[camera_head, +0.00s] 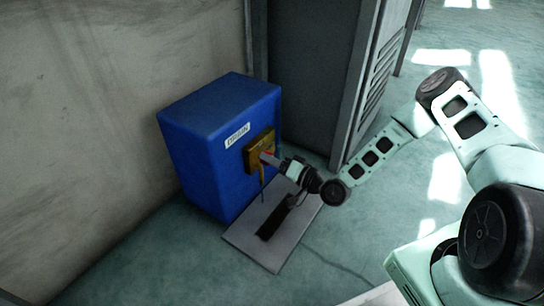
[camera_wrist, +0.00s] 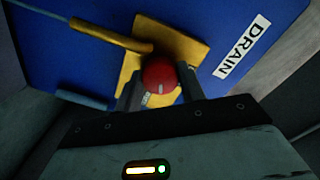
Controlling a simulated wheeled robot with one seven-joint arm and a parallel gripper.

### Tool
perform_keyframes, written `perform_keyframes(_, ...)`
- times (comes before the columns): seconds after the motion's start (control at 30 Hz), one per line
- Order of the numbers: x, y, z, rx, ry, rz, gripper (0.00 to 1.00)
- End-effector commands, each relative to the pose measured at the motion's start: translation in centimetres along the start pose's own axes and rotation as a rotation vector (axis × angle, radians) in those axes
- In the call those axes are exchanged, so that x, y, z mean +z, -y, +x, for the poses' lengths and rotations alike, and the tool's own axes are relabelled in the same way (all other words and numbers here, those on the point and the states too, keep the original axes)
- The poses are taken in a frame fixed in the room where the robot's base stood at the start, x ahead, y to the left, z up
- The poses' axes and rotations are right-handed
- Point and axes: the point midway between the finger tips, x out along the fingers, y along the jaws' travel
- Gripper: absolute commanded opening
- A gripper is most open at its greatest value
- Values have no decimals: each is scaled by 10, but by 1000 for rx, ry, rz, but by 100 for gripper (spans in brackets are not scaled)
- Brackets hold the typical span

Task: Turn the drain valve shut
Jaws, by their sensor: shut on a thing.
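The drain valve is on the front of a blue box (camera_head: 205,150) labelled DRAIN. A yellow plate (camera_head: 252,155) is fixed to the box face, and it also shows in the wrist view (camera_wrist: 185,45). A red knob (camera_wrist: 158,75) sits in front of the plate, with a yellow lever (camera_wrist: 110,36) reaching to the upper left in the wrist view. In the head view the yellow lever (camera_head: 262,176) hangs down. My gripper (camera_head: 270,158) is at the valve, its fingers on either side of the red knob and shut on it. The knob's far side is hidden.
A light grey plate (camera_head: 250,236) with a dark slot lies on the floor below the valve. A grey cabinet with a louvred door (camera_head: 372,80) stands right of the box. A bare wall (camera_head: 100,100) is on the left. Open floor (camera_head: 150,265) lies in front.

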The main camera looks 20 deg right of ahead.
Motion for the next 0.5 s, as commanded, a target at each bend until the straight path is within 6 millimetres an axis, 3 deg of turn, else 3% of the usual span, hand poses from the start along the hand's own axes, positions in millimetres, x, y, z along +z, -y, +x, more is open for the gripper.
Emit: perform_keyframes(0.5,0,1,0,1,0,368,16)
